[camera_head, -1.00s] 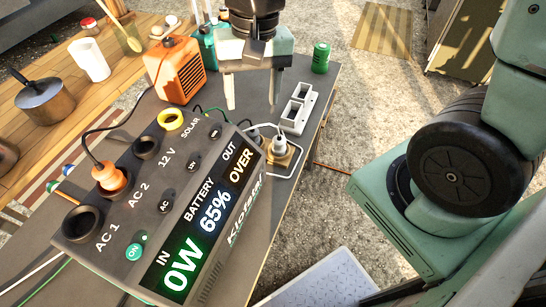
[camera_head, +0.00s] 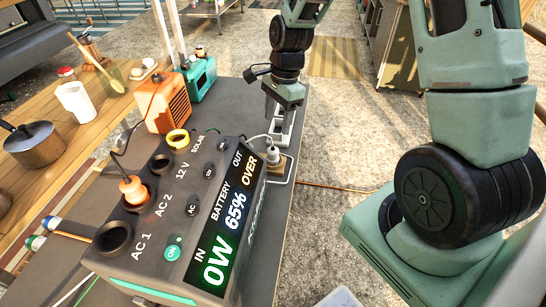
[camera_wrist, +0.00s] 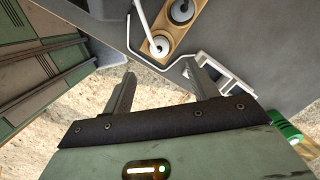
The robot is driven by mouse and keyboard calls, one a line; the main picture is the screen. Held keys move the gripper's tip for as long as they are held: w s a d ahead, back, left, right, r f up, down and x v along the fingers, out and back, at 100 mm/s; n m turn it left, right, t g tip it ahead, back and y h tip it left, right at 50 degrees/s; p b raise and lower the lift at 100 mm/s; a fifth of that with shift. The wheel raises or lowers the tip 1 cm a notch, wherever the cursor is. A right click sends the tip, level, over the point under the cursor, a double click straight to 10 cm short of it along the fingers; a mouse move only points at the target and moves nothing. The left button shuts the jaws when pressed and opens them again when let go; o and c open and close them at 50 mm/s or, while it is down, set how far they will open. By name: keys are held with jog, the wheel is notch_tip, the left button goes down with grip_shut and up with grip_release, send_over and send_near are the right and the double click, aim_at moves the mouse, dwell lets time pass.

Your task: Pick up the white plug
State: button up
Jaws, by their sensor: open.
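The white plug (camera_head: 271,153) stands upright with its white cable on a small wooden block (camera_head: 281,168) beside the power station (camera_head: 255,205). In the wrist view the white plug (camera_wrist: 159,46) sits at the near end of the block, with a grey plug (camera_wrist: 182,10) at the other end. My gripper (camera_head: 277,122) is open and empty, beyond the plug in the head view. In the wrist view its two fingers (camera_wrist: 160,72) are apart, and the plug appears just past the fingertips, not between them.
A bent white wire loop (camera_head: 290,179) lies beside the block. An orange box (camera_head: 165,100) stands on the table.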

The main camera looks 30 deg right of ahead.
aim_at(273, 149)
jog(key=f, duration=0.3)
jog(key=a+f, duration=0.1)
jog(key=f, duration=0.3)
jog(key=f+p, duration=0.1)
jog(key=f, duration=0.3)
jog(key=shift+s+a+f, duration=0.1)
jog(key=shift+a+f, duration=0.1)
jog(key=shift+a, duration=0.1)
jog(key=shift+c, duration=0.3)
jog(key=c, duration=1)
